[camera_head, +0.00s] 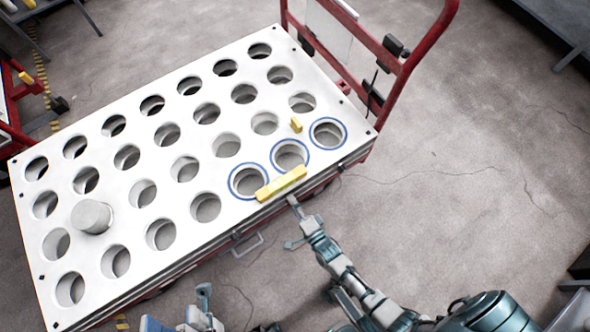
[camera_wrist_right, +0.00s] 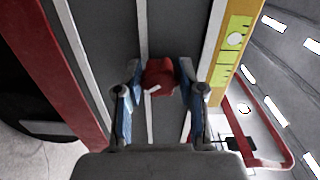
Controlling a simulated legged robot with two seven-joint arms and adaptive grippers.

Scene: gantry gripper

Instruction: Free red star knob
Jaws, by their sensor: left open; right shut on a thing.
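The red star knob (camera_wrist_right: 158,77) shows in the right wrist view, between the two blue fingers of my right gripper (camera_wrist_right: 160,92). In the head view my right gripper (camera_head: 297,222) is at the front edge of the white perforated table (camera_head: 118,195), just below the yellow bar (camera_head: 281,183). The knob itself is hidden in that view. My left gripper (camera_head: 204,300) is open, low in the head view, in front of the table and away from the knob.
A grey cylinder (camera_head: 92,216) stands at the left of the table. A handle (camera_head: 247,246) juts from the front.

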